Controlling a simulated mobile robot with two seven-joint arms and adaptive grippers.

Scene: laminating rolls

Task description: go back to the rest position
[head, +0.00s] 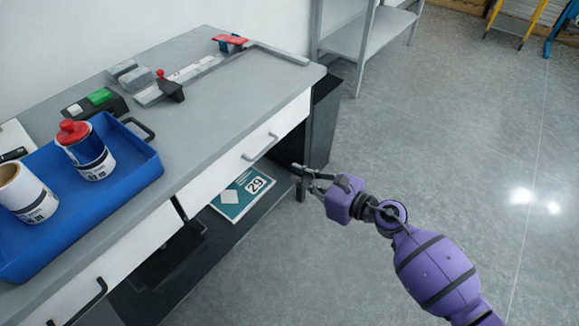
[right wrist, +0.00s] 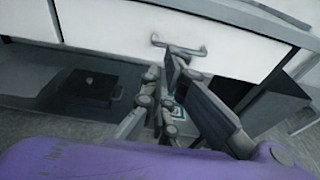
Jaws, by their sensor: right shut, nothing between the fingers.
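My right arm is purple and reaches in from the lower right of the head view. Its gripper (head: 300,171) is shut and empty, in front of the workbench, beside the white drawer front (head: 225,166) and below its grey handle (head: 261,147). In the right wrist view the gripper's dark fingers (right wrist: 168,75) fill the middle, with the drawer handle (right wrist: 180,47) just behind them. The fingers appear apart from the handle, but depth is hard to judge. My left gripper is not in view.
A blue tray (head: 140,172) on the workbench (head: 215,95) holds two labelled rolls, one with a red top (head: 86,150). A teal card marked 29 (head: 243,197) lies on the lower shelf. A paper trimmer (head: 190,75) lies at the back. Open grey floor (head: 440,150) lies to the right.

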